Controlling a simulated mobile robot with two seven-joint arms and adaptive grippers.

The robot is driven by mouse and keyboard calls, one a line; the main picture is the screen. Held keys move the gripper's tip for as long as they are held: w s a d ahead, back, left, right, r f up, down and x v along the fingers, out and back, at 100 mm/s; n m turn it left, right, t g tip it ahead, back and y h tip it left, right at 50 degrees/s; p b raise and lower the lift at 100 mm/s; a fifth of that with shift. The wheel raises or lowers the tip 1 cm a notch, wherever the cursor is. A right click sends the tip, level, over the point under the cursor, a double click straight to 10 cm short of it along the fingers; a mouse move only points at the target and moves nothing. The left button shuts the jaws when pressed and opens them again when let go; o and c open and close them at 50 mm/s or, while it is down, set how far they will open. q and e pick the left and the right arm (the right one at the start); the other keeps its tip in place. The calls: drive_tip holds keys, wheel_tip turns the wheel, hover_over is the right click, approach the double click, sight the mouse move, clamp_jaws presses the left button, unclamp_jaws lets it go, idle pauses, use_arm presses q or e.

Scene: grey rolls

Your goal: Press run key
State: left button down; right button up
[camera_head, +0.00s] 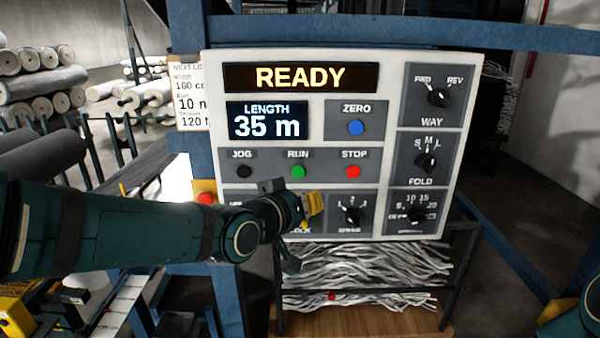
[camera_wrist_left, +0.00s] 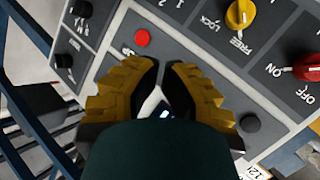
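The control panel (camera_head: 330,105) faces me, its displays reading READY and LENGTH 35 m. The green RUN key (camera_head: 298,171) sits between the black JOG key (camera_head: 244,171) and the red STOP key (camera_head: 352,171). My left gripper (camera_head: 314,204) is in front of the panel, below the RUN key, its yellow fingers together and holding nothing visible. In the left wrist view the fingertips (camera_wrist_left: 162,62) are close together, with the STOP key (camera_wrist_left: 142,37) and the JOG key (camera_wrist_left: 250,122) on either side; the RUN key is hidden there.
The blue ZERO key (camera_head: 356,127) is above STOP. Dark knobs, such as the WAY knob (camera_head: 438,97), line the right side. In the wrist view, a yellow FREE/LOCK knob (camera_wrist_left: 240,14) and a red ON/OFF knob (camera_wrist_left: 308,67) stick out. A blue post (camera_head: 197,100) stands left of the panel.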

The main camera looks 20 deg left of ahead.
sight(298, 172)
use_arm(q)
drive_tip(key=shift+w+a+p, duration=0.4)
drive_tip(key=shift+w+p, duration=0.2)
drive_tip(key=shift+w, duration=0.8)
drive_tip(key=shift+w+a+p, duration=0.45)
drive_tip(key=shift+w+p, duration=0.2)
drive_tip(key=shift+w, duration=0.8)
drive_tip(key=shift+w+a+p, duration=0.4)
drive_tip(key=shift+w+p, duration=0.2)
drive_tip(key=shift+w, duration=0.8)
drive_tip(key=c, duration=1.7)
unclamp_jaws()
clamp_jaws()
